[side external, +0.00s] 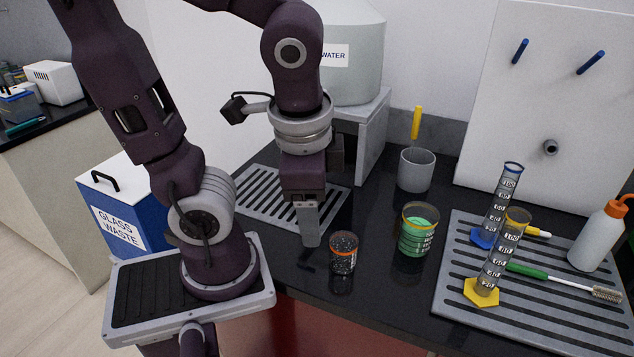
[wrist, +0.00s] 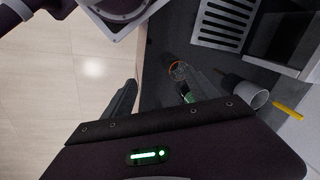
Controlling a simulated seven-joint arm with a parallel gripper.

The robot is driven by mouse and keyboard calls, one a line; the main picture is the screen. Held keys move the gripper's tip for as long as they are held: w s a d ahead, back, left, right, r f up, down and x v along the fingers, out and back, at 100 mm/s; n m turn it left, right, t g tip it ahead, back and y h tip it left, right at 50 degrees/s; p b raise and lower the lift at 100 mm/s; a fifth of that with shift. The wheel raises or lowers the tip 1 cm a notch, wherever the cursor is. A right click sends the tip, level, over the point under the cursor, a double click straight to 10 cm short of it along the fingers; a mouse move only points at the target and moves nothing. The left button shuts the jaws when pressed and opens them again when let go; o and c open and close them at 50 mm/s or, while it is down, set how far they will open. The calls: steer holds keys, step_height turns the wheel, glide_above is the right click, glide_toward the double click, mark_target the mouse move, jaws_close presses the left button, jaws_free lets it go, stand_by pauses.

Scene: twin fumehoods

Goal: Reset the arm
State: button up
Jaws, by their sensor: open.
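In the side view one finger hides the other. In the wrist view my gripper (wrist: 158,92) shows its two fingers wide apart with nothing held between them. The orange-banded beaker (wrist: 179,69) appears there near the right finger. A larger beaker of green liquid (side external: 417,232) stands to its right in the side view; in the wrist view it is partly hidden behind the right finger.
A grey cup (side external: 415,171) holds a yellow-handled tool. A slotted tray (side external: 455,275) at right carries two graduated cylinders (side external: 498,255), a brush and a wash bottle (side external: 599,238). A water tank (side external: 352,60) sits on a grey stand behind my arm. A blue glass waste bin (side external: 121,225) stands at left.

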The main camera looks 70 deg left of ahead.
steer(key=r+n+t+h, duration=0.1)
steer(key=r+n+t, duration=0.1)
steer(key=r+n+t+h, duration=0.1)
steer(key=r+n+t, duration=0.1)
steer(key=shift+w+d+r, duration=0.2)
steer(key=shift+r, duration=0.2)
